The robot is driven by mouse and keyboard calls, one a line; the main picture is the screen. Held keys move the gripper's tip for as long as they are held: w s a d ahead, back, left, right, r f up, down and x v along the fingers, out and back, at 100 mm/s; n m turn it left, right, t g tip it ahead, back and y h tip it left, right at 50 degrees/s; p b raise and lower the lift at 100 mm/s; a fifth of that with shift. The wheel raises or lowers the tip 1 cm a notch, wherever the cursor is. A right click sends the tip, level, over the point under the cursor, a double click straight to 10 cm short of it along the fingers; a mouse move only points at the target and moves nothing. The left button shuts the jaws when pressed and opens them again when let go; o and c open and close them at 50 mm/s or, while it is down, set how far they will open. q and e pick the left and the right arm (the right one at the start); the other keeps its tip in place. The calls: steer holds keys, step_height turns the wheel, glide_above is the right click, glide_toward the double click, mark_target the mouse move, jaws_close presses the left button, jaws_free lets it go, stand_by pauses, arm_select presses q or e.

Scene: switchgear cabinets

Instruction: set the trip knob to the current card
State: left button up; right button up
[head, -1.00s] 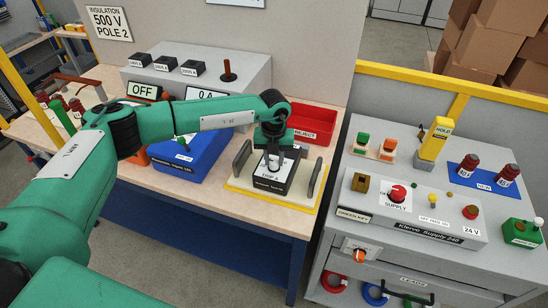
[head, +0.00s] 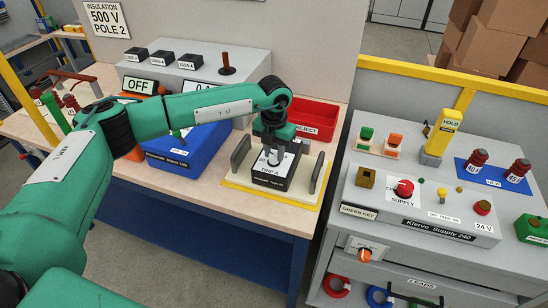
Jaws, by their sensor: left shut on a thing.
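The trip unit, a small dark box with a white top marked TRIP A (head: 270,171), stands on a cream tray with a yellow edge (head: 303,208). My left gripper (head: 273,153) points down over the box and is shut on the trip knob on its top. The fingers hide most of the knob, and its pointer setting cannot be read. No card that clearly gives a current is readable. A wall sign (head: 106,20) reads INSULATION 500 V POLE 2. My right gripper is not in view.
Grey upright plates (head: 241,155) flank the trip unit. A red REJECT bin (head: 315,115) is behind it, a blue test box (head: 190,150) to its left. A grey supply console (head: 430,225) stands right, across a gap. My left arm crosses above the bench.

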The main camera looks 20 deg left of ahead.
mark_target(274, 154)
arm_select(q)
steer(key=shift+m+b, duration=0.55)
steer(key=shift+m, duration=0.15)
steer(key=o, duration=1)
step_height(274, 154, up, 14)
steer(key=b, duration=0.4)
steer(key=shift+f, duration=0.1)
